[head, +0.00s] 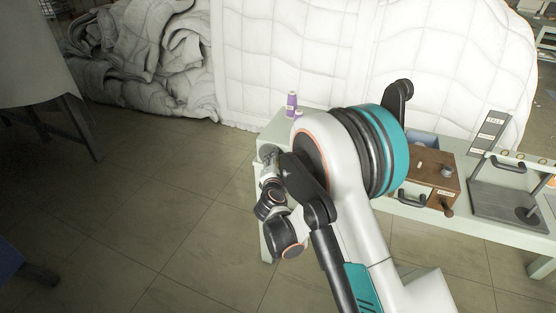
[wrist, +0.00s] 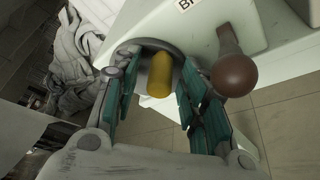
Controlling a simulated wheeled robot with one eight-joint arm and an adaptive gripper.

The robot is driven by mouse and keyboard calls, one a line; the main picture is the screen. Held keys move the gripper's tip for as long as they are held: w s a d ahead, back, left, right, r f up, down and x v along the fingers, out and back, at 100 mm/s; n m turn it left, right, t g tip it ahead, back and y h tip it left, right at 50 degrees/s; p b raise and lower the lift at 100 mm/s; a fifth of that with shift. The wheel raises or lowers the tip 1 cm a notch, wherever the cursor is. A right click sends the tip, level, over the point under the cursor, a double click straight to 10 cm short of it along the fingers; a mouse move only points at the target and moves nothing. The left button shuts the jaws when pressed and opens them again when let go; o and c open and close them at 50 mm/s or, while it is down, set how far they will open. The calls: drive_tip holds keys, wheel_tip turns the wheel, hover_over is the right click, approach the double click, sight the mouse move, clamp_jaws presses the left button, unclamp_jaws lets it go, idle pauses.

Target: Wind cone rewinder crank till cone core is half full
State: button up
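A yellow handle (wrist: 160,75) stands out from a grey round part (wrist: 148,47) in the wrist view; it looks like the crank grip. My gripper (wrist: 158,84) has its teal-padded fingers spread to either side of the handle, with gaps showing. A brown ball knob (wrist: 234,75) on a short lever sits just right of the right finger, on a pale housing (wrist: 200,15) with a partly cut-off label. In the head view, my arm hides most of the rewinder and the gripper's fingers. I cannot make out the cone core or its fill.
Purple thread cones (head: 292,101) stand at the back left of the pale bench (head: 273,130). A brown wooden box (head: 432,172) and a grey stand (head: 500,200) are to the right. White quilted duvets (head: 290,50) fill the back.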

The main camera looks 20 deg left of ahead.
drive_tip(key=shift+c, duration=0.5)
clamp_jaws()
drive_tip(key=shift+d+f, duration=0.1)
drive_tip(key=f+m+t+y, duration=0.1)
drive_tip(key=m, duration=0.2)
drive_tip(key=shift+d+f, duration=0.1)
drive_tip(key=shift+f, duration=0.05)
drive_tip(key=shift+a+f+m+t+h, duration=0.3)
drive_tip(key=shift+a+f+m+t, duration=0.5)
drive_tip(key=shift+m, duration=1.9)
drive_tip(key=shift+a+f+m+t+h, duration=0.15)
drive_tip(key=shift+f+m+t+h, duration=0.25)
drive_tip(key=shift+m+t, duration=1.5)
drive_tip(key=shift+a+f+m+t+h, duration=0.15)
drive_tip(key=shift+a+f+m, duration=0.45)
drive_tip(key=shift+m, duration=2.9)
drive_tip(key=shift+f, duration=0.1)
